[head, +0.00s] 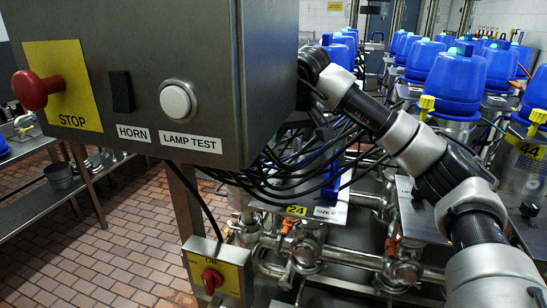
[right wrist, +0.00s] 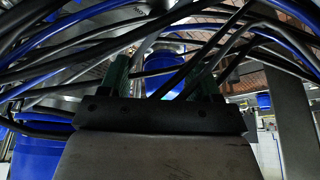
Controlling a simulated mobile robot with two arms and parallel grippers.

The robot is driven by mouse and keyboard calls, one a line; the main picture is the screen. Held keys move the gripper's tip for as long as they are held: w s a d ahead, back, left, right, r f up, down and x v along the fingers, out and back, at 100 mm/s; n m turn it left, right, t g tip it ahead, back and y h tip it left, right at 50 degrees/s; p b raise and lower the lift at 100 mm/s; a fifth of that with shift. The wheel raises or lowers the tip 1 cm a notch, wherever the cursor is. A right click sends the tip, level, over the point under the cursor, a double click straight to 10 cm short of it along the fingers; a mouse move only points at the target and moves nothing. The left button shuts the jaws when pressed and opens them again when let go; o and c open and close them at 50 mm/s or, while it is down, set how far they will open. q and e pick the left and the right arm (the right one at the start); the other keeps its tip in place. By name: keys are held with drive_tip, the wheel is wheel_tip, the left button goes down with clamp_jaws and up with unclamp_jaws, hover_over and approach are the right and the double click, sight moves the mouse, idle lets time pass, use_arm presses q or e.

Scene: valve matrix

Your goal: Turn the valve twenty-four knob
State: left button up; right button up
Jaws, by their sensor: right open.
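The yellow label 24 (head: 296,210) sits on a metal plate (head: 329,213) below the middle of the head view. Dark cables hang over the back of that plate, and I cannot make out the valve twenty-four knob or its blue head clearly. My right arm comes in from the lower right and reaches up to the grey box edge; its gripper is not clear in the head view. In the right wrist view my right gripper (right wrist: 162,78) is open, with two green-tipped fingers apart among cables. A blue valve head (right wrist: 165,68) shows beyond the fingers. My left gripper is not in view.
A grey control box (head: 255,80) with a red STOP button (head: 36,90) blocks the upper left. Black cables (head: 290,170) hang beside it. A red rotary switch (head: 211,278) is below. Several blue-topped valves (head: 455,80) stand at right, one labelled 44 (head: 529,151).

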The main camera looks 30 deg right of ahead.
sight(284, 165)
drive_tip(key=f, duration=0.2)
drive_tip(key=f+p, duration=0.1)
drive_tip(key=f, duration=0.1)
drive_tip(key=shift+w+d, duration=0.25)
drive_tip(key=x, duration=0.2)
drive_tip(key=p+x, duration=0.1)
drive_tip(key=x, duration=0.1)
drive_tip(key=shift+w+f, duration=0.25)
drive_tip(key=shift+w, duration=0.15)
drive_tip(key=shift+w+f, duration=0.15)
drive_tip(key=shift+f, duration=0.2)
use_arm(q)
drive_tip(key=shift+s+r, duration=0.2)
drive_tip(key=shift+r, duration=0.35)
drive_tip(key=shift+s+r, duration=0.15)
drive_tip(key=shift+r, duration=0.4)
use_arm(e)
drive_tip(key=shift+f, duration=0.25)
drive_tip(key=c, duration=0.9)
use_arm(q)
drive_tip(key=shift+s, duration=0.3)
